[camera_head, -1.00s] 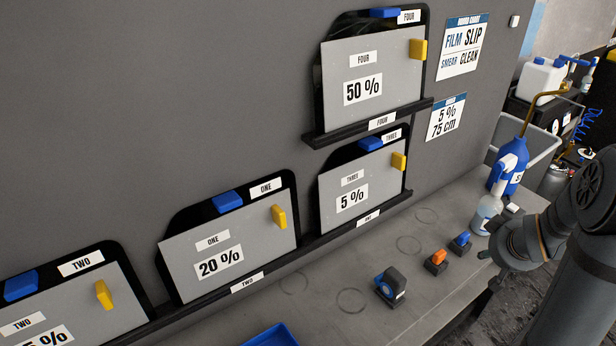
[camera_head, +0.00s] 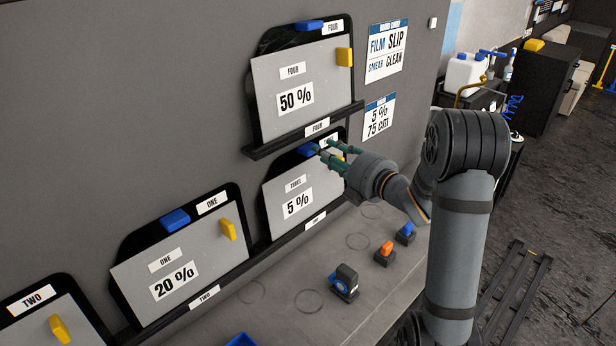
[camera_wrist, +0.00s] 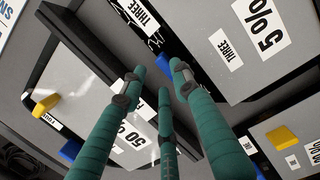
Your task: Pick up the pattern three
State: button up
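Pattern three (camera_head: 280,212) is a grey sheet marked THREE and 5 % on a black backing, standing on the lower wall ledge. It also shows in the wrist view (camera_wrist: 240,85). A blue tab (camera_head: 308,149) sits at its top; the wrist view shows this tab (camera_wrist: 165,65) just beyond my fingertips. A yellow tab at its right edge is partly hidden by my fingers. My gripper (camera_head: 321,150) has green fingers, spread apart with nothing between them, near the top of pattern three. In the wrist view the fingertips (camera_wrist: 156,79) frame the blue tab; I cannot tell whether they touch it.
Pattern four (camera_head: 330,85), marked 50 %, stands on a ledge (camera_head: 270,145) just above my gripper. Pattern one (camera_head: 210,258), marked 20 %, is to the left. Below, a bench (camera_head: 380,268) holds a black-and-blue tool (camera_head: 344,282) and small orange and blue items.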

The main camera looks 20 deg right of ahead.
jog(key=p+x, duration=0.2)
jog(key=x, duration=0.1)
jog(key=p+x, duration=0.1)
jog(key=x, duration=0.1)
jog(key=shift+s+a, duration=0.15)
jog(key=shift+a, duration=0.15)
jog(key=shift+w+f+p, duration=0.15)
jog(key=shift+w+p, duration=0.1)
jog(key=shift+p, duration=0.05)
jog(key=shift+c, duration=1.2)
grip_shut()
